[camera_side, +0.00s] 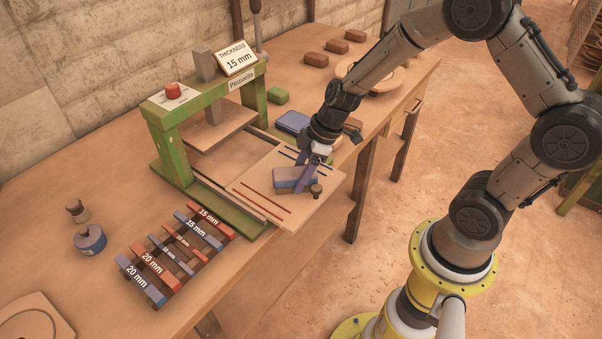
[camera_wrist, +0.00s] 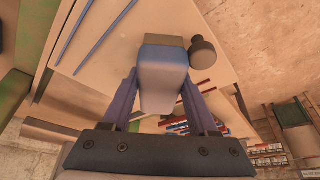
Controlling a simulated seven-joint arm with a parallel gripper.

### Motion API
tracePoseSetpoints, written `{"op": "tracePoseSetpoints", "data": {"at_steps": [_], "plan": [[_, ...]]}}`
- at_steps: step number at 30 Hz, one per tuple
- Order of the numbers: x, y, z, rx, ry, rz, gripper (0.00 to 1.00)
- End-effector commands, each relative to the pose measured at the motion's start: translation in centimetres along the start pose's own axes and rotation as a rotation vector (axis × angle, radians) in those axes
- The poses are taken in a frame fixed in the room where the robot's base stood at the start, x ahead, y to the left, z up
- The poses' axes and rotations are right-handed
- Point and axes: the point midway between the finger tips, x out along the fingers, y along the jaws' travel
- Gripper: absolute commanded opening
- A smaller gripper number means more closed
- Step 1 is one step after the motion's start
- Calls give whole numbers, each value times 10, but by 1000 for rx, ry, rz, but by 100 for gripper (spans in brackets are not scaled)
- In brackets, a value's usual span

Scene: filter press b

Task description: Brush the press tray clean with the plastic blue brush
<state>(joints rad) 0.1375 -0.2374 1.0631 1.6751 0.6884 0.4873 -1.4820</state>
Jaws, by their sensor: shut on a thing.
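The press tray (camera_side: 302,216) is a pale flat board pulled out in front of the green press, with red and dark blue lines on it. It also shows in the wrist view (camera_wrist: 108,62). My gripper (camera_side: 307,174) is shut on the blue brush (camera_side: 290,181), a blue-grey block with a brown layer along its edge. In the wrist view the brush (camera_wrist: 163,80) sits between my two fingers. It is over the middle of the tray; I cannot tell if it touches the surface. A small dark knob (camera_side: 316,190) stands at the tray's front edge beside the brush.
The green press (camera_side: 170,150) stands behind the tray. Labelled thickness bars (camera_side: 180,250) lie at the front left. The tray's front edge overhangs the table edge.

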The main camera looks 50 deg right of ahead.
Motion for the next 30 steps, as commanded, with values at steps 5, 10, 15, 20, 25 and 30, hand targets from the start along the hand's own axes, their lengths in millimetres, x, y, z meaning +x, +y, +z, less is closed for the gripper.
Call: {"op": "tracePoseSetpoints", "data": {"at_steps": [5, 10, 15, 20, 25, 30], "plan": [[8, 5, -6, 4, -10, -14, 0], [9, 10, -10, 5, -9, -13, 0], [11, 15, -16, 4, -9, -13, 0], [13, 25, -26, 3, -7, -10, 0], [15, 34, -35, 2, -5, -6, 0], [15, 38, -39, 2, -3, -3, 0]]}}
